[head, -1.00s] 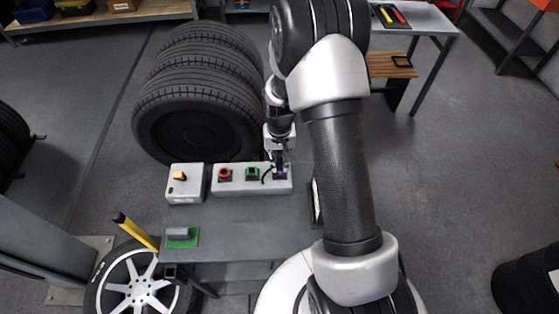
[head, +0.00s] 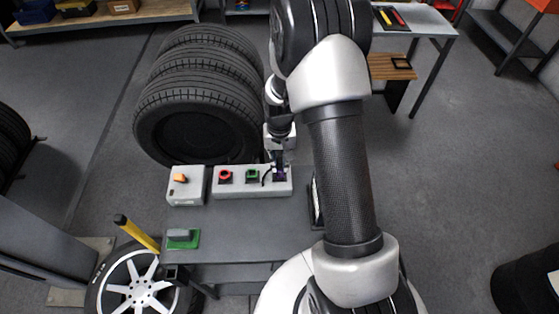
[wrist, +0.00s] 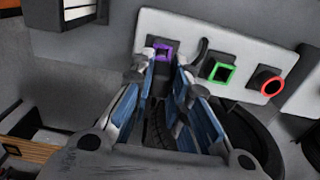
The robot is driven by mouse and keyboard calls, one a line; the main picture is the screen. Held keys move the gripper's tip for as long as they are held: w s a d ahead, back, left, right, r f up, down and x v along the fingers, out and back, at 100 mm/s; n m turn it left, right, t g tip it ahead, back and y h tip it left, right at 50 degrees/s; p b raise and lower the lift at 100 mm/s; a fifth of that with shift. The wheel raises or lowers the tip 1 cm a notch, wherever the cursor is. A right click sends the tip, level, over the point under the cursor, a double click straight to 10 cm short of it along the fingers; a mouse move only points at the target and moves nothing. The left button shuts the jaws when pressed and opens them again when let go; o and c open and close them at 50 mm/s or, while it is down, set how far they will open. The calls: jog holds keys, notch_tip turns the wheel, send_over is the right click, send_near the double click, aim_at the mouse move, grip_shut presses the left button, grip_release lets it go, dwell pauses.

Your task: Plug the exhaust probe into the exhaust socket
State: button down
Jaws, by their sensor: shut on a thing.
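My gripper (wrist: 164,66) reaches down to the pale socket panel (wrist: 247,46) with its two fingers on either side of the purple-rimmed square socket (wrist: 162,50). It is shut on a small dark piece, taken to be the exhaust probe, largely hidden between the fingertips. A thin black curved lead (wrist: 202,47) shows beside the fingers. I cannot tell how deep the probe sits in the purple socket. In the head view my gripper (head: 279,166) is at the panel's right end, above the purple socket (head: 280,175). No socket labels are readable.
A green-rimmed socket (head: 252,175) and a red-rimmed socket (head: 225,176) are to the left on the panel. A grey box (head: 186,194) with an orange piece stands beside it. A green pad (head: 182,244) with a grey block lies at the bench's front left. Tyres (head: 200,95) stand behind.

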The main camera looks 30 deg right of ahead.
jog(key=shift+r+p, duration=1.25)
jog(key=shift+r, duration=0.8)
